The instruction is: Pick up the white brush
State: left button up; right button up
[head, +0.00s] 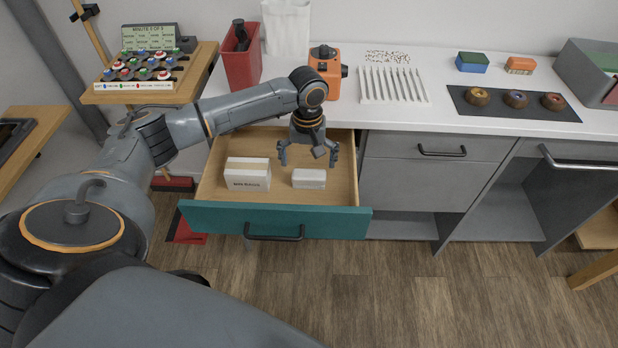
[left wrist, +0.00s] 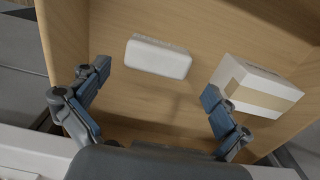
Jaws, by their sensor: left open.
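The open drawer (head: 335,190) with a teal front holds a small white block-shaped thing with rounded edges (head: 309,179), lying flat. It may be the white brush; I see no bristles. It also shows in the left wrist view (left wrist: 158,58), with faint lettering on one side. My left gripper (head: 308,158) points down into the drawer, just behind and above the white block, open and empty. In the left wrist view the fingers (left wrist: 155,85) are spread, with the block ahead of them, apart from both. My right gripper is not in view.
A white box with a tan band (head: 248,174) lies in the drawer, left of the block; it also shows in the left wrist view (left wrist: 255,88). The drawer walls are close around. On the counter (head: 405,117) stand an orange device (head: 325,70), a red bin (head: 241,65) and a slotted white rack (head: 393,85).

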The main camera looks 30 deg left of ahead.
aim_at(309, 172)
pick_arm(q)
jog(key=f, duration=0.5)
jog(key=shift+w, duration=0.25)
jog(key=shift+r, duration=0.1)
jog(key=c, duration=1.1)
jog(key=shift+r, duration=0.1)
jog(key=shift+r, duration=0.6)
jog(key=s+d+r, duration=0.2)
jog(key=s+r, duration=0.2)
jog(key=s+d+r, duration=0.2)
jog(key=s+r, duration=0.1)
jog(key=s, duration=0.1)
jog(key=s+d+r, duration=0.2)
jog(key=s+r, duration=0.2)
jog(key=shift+s+d+r+p, duration=0.2)
jog(key=shift+d+r+p, duration=0.1)
